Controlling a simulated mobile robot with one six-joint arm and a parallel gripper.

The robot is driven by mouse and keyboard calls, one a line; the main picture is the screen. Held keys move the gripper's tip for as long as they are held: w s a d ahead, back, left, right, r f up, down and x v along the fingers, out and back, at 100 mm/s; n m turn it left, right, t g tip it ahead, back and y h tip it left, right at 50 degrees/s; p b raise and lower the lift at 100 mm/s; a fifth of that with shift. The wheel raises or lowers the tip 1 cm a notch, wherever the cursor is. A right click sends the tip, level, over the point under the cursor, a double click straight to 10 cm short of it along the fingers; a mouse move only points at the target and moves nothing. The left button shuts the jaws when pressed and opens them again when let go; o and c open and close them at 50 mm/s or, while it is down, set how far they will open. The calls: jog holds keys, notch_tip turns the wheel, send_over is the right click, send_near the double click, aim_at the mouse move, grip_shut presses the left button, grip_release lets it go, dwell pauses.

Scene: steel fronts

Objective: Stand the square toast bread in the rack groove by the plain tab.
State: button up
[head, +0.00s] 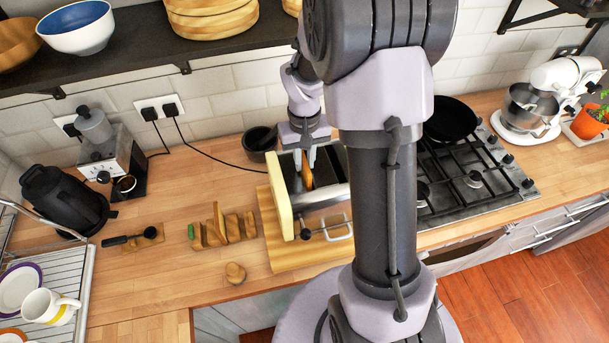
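The toaster (281,211) has a cream-yellow end panel and stands on a wooden board on the counter. A brown slice of toast bread (307,176) shows edge-on at its top opening. My gripper (305,160) points down over the toaster, with its fingers at the top of the slice. I cannot tell whether they are closed on it. The slice's square outline is not visible from here. The wooden rack (224,230) stands left of the toaster, with upright dividers, a green tab (192,231) at its left end and a taller plain wooden piece (219,219).
A small wooden knob-like object (235,272) lies in front of the rack. A coffee tool on a wooden block (145,237) lies left. A black bowl (260,141) stands behind the toaster. The shelf (150,62) overhangs the back. My arm hides some of the toaster's right side.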

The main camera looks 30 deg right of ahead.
grip_shut()
notch_tip(320, 180, up, 10)
jog(key=p, duration=0.7)
jog(key=shift+f, duration=0.2)
jog(key=shift+f, duration=0.1)
